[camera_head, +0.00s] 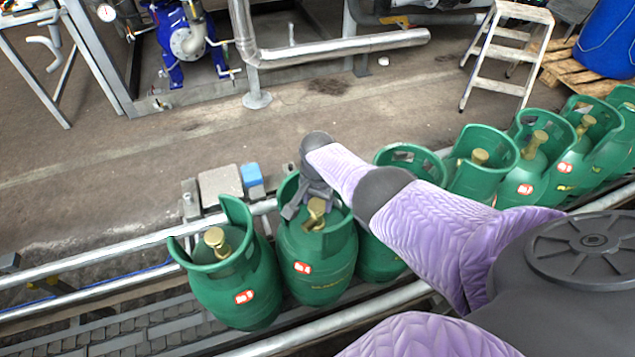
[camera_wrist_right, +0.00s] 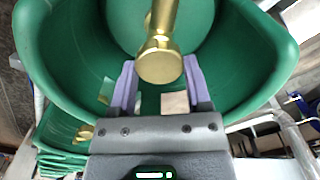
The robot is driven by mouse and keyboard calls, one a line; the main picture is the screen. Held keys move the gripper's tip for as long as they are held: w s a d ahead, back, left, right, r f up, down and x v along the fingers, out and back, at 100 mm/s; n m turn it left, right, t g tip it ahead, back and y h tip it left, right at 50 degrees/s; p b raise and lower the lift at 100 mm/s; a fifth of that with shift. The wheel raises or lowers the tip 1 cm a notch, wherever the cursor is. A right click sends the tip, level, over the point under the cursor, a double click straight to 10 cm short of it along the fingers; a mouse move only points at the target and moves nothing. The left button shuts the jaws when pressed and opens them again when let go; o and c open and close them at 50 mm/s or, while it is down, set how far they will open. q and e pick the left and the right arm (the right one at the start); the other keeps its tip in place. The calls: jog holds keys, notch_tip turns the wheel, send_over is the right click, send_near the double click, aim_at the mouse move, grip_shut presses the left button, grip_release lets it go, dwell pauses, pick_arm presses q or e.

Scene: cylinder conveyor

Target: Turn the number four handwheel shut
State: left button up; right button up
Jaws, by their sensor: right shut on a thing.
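The number four cylinder (camera_head: 318,265) is green with a red label and stands upright on the conveyor, second from the left. Its brass handwheel (camera_head: 317,206) sits inside the green collar, and shows in the right wrist view as a round brass knob (camera_wrist_right: 160,62). My right gripper (camera_head: 304,207) reaches into the collar from behind. Its two pale purple fingers (camera_wrist_right: 159,80) lie on either side of the brass knob, shut on it. The wheel's turned position cannot be told. My left gripper is not in view.
The number five cylinder (camera_head: 232,280) stands close on the left. Another cylinder (camera_head: 380,262) stands on the right, partly behind my arm, with several more beyond. A conveyor rail (camera_head: 100,257) runs behind them. A grey box (camera_head: 220,184) and a blue block (camera_head: 252,175) sit beyond it.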

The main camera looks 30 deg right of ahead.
aim_at(318, 203)
jog(key=shift+r, duration=0.1)
dwell(0.5)
jog(key=o, duration=1.3)
notch_tip(318, 203, up, 10)
jog(key=p, duration=0.8)
